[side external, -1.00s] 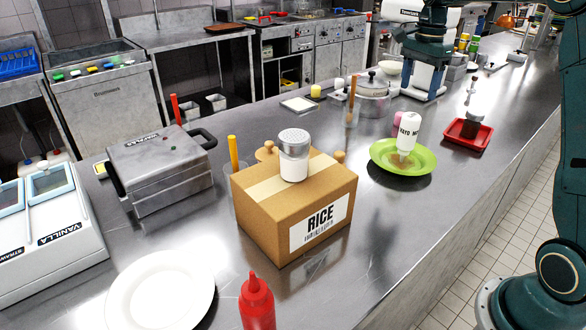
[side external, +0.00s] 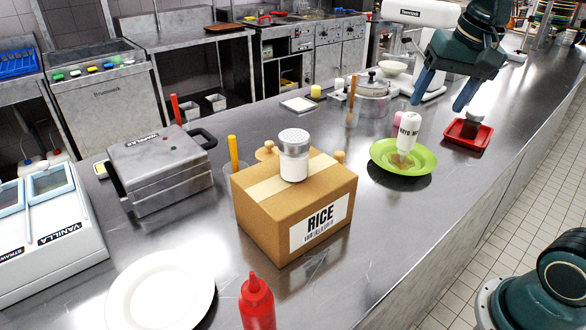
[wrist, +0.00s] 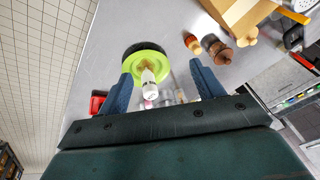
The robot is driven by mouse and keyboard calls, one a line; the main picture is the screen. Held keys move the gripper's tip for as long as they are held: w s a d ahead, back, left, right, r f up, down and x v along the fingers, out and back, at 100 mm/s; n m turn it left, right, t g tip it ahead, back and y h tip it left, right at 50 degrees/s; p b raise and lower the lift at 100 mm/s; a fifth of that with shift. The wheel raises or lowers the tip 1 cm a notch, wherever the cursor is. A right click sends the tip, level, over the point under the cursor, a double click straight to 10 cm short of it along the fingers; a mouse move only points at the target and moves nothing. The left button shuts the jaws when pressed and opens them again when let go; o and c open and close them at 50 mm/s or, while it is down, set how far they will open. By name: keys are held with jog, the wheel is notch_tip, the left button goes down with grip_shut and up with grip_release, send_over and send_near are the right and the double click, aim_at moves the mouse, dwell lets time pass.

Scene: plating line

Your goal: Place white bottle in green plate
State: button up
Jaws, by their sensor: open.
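The white bottle (side external: 409,127), with dark lettering, is at the green plate (side external: 426,160) in the side view. A tan part shows below its white body, over the plate; its exact contact with the plate is hard to tell. My gripper (side external: 444,96) is open, above and to the right of the bottle, apart from it. In the wrist view the bottle (wrist: 149,78) shows between my open fingers (wrist: 161,75), its tan end toward the plate (wrist: 134,63). Nothing is between the finger pads in contact.
A red tray (side external: 482,137) is right of the plate. A rice box (side external: 265,215) with a shaker (side external: 293,160) on it stands nearer. A pink item (side external: 398,118) is behind the bottle, and a pot (side external: 372,88) farther back. Bare counter lies in front of the plate.

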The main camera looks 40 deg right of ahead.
jog(key=s+a+f+n+t, duration=0.1)
jog(key=s+a+f+n, duration=0.1)
jog(key=s+a+n, duration=0.1)
jog(key=s+a+f+n+t, duration=0.1)
jog(key=s+a+f+n, duration=0.2)
jog(key=s+n, duration=0.2)
jog(key=shift+s+y, duration=0.4)
jog(key=shift+s, duration=1.25)
